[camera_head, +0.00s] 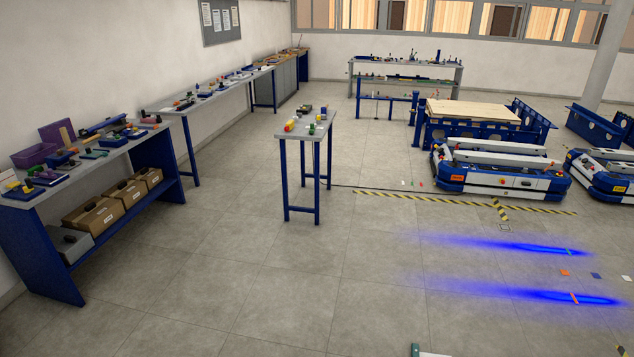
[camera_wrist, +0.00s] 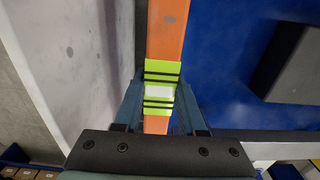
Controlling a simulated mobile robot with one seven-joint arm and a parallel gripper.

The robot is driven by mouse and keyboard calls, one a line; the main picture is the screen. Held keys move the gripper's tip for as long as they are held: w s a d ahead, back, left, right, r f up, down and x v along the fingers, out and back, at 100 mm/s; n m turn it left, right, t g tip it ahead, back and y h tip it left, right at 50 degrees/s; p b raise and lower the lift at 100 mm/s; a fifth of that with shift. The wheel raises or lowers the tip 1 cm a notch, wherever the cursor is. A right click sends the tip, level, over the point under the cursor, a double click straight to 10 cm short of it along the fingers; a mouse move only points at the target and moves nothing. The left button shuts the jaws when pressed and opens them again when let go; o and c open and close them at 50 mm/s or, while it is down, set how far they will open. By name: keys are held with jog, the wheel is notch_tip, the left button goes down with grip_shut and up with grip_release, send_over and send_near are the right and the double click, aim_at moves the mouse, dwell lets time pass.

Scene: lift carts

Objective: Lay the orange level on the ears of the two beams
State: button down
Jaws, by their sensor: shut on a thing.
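The orange level (camera_wrist: 168,30) is a long straight orange bar in the wrist view, with lime-green bands around a pale window. It runs out of the top of the picture, so its far end is out of sight. My gripper (camera_wrist: 159,103) is shut on it at the banded part, with one finger on each side. A large dark blue surface (camera_wrist: 225,65) lies behind and right of the level; I cannot tell whether it is part of a beam. No ears can be picked out. Neither my gripper nor the level can be made out in the head view.
A white-and-blue cart (camera_head: 500,180) stands at the right, with another cart (camera_head: 603,178) beside it. A small table (camera_head: 306,130) stands mid-room, and a loaded bench (camera_head: 75,185) lines the left wall. Yellow-black tape (camera_head: 460,202) marks the floor. The middle floor is clear.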

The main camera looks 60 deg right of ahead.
jog(key=shift+f, duration=0.35)
jog(key=shift+c, duration=2)
grip_release()
jog(key=shift+r, duration=0.15)
notch_tip(320, 180, up, 13)
jog(key=b, duration=0.1)
jog(key=shift+b, duration=0.3)
